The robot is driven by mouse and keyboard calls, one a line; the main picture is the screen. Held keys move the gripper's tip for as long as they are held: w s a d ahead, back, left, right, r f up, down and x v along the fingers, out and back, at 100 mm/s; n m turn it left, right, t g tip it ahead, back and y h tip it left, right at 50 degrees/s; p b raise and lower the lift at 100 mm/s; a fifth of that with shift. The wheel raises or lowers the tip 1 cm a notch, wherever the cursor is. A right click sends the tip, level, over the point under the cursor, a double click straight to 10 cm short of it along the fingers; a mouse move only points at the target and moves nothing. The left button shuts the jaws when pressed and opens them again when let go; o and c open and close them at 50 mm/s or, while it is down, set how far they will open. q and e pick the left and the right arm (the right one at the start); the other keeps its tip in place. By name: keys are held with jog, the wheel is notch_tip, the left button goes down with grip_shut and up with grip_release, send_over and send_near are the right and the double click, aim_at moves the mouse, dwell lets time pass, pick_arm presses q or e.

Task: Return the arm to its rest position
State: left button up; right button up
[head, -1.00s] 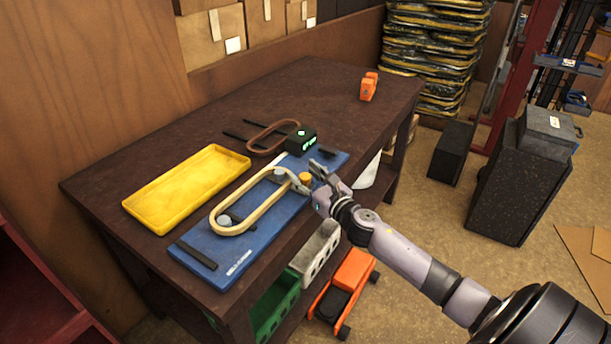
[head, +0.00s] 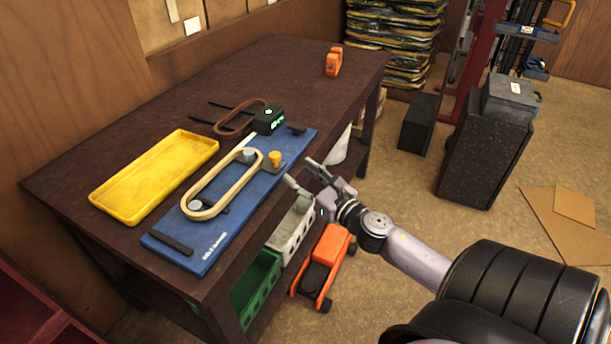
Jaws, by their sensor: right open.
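My right gripper (head: 304,175) is open and empty, just off the front edge of the dark workbench (head: 200,90), to the right of the blue board. My right arm reaches in from the lower right. The blue board (head: 228,215) lies on the bench. A tan belt loop (head: 205,211) lies on it around two round pulleys, next to an orange-yellow knob (head: 275,158). My left gripper does not show.
A yellow tray (head: 150,178), a brown belt (head: 228,128), a black device (head: 268,120) and an orange tool (head: 333,62) are on the bench. Below are a green crate (head: 256,284), a grey crate (head: 293,231) and an orange jack (head: 325,262).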

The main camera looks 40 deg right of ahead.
jog(key=shift+s, duration=0.5)
jog(key=s+d+f+m+g+h, duration=0.1)
jog(key=s+d+f+m+g, duration=0.1)
jog(key=f+m, duration=0.65)
jog(key=s+d+f+m+g+h, duration=0.1)
jog(key=s+d+f+m+g, duration=0.15)
jog(key=f, duration=1.05)
jog(key=s+a+f+m+g, duration=0.2)
jog(key=s+f+m, duration=0.25)
jog(key=f, duration=0.35)
jog(key=s+a+f+m+g, duration=0.2)
jog(key=s+f+m, duration=0.25)
jog(key=f, duration=0.45)
jog(key=s+a+f+m+g, duration=0.2)
jog(key=s+a+f+m, duration=0.2)
jog(key=s, duration=0.5)
jog(key=s+a+f+m+g+y, duration=0.1)
jog(key=s+a+f+m+g, duration=0.2)
jog(key=s, duration=0.7)
jog(key=s+a+f+m+g+y, duration=0.1)
jog(key=s+a+f+m+g, duration=0.2)
jog(key=s+a+f+m, duration=0.3)
jog(key=s+a+f, duration=0.3)
jog(key=f, duration=0.2)
jog(key=shift+s+a+f+m, duration=0.2)
jog(key=shift+a+m, duration=0.1)
jog(key=shift+a, duration=0.05)
jog(key=shift+g, duration=0.25)
